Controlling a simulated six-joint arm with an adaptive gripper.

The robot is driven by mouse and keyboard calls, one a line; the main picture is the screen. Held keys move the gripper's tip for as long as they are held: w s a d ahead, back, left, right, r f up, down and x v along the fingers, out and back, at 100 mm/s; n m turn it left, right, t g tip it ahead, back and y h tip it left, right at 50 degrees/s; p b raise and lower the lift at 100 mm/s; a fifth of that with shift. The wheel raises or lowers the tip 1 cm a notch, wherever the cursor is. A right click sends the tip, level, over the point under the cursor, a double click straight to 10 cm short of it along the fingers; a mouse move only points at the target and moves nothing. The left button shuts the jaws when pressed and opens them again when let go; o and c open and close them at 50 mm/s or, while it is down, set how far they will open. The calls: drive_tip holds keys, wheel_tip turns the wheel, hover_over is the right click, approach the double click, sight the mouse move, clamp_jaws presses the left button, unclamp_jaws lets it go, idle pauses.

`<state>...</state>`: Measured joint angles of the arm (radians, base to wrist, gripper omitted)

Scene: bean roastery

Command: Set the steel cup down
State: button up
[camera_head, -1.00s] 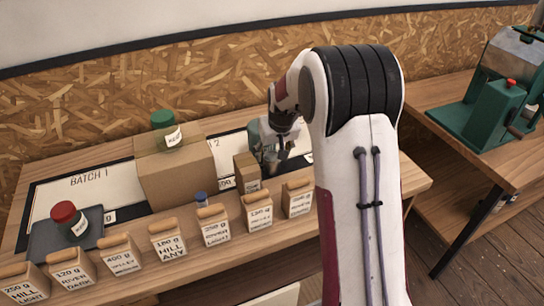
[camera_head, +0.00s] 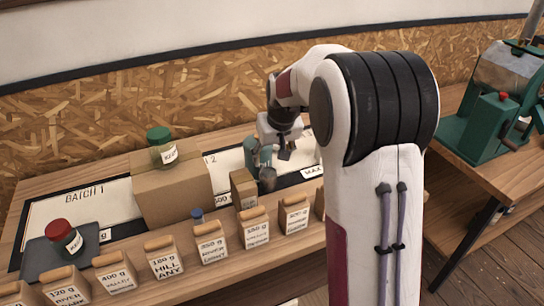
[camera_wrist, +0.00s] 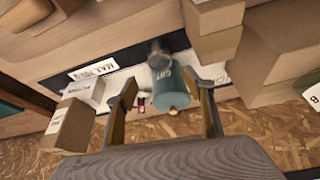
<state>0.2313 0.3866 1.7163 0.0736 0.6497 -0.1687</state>
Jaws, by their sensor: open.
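The steel cup (camera_head: 268,179), small and grey, shows on the counter just right of the small brown carton in the head view. It also shows in the wrist view (camera_wrist: 158,52), beyond the fingertips and close to a teal labelled container (camera_wrist: 170,88). Whether the cup and container touch I cannot tell. My gripper (camera_wrist: 166,95) is open, its two fingers spread either side of the teal container, with clear gaps on both sides. In the head view my gripper (camera_head: 275,157) is above and behind the cup, partly overlapping the teal shape.
A large carton (camera_head: 185,195) bears a green-lidded jar (camera_head: 161,150). A small carton (camera_head: 243,188) stands beside it. A red-lidded jar (camera_head: 65,238) stands on a dark tray (camera_head: 38,258) at left. Several labelled bags line the front edge. A green machine (camera_head: 490,115) stands at right.

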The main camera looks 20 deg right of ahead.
idle(0.4)
drive_tip(key=s+a+r, duration=0.4)
drive_tip(key=s+r, duration=0.1)
drive_tip(key=s, duration=0.4)
drive_tip(key=s+a+r, duration=0.5)
drive_tip(key=s+r, duration=0.1)
drive_tip(key=s, duration=0.2)
drive_tip(key=s+a+f, duration=0.1)
drive_tip(key=s, duration=0.8)
drive_tip(key=s+a+f+n+t, duration=0.1)
drive_tip(key=s+a, duration=0.1)
drive_tip(key=s, duration=0.7)
drive_tip(key=shift+s+a+y, duration=0.25)
drive_tip(key=shift+s+y, duration=0.05)
drive_tip(key=shift+s, duration=0.1)
drive_tip(key=shift+o, duration=0.5)
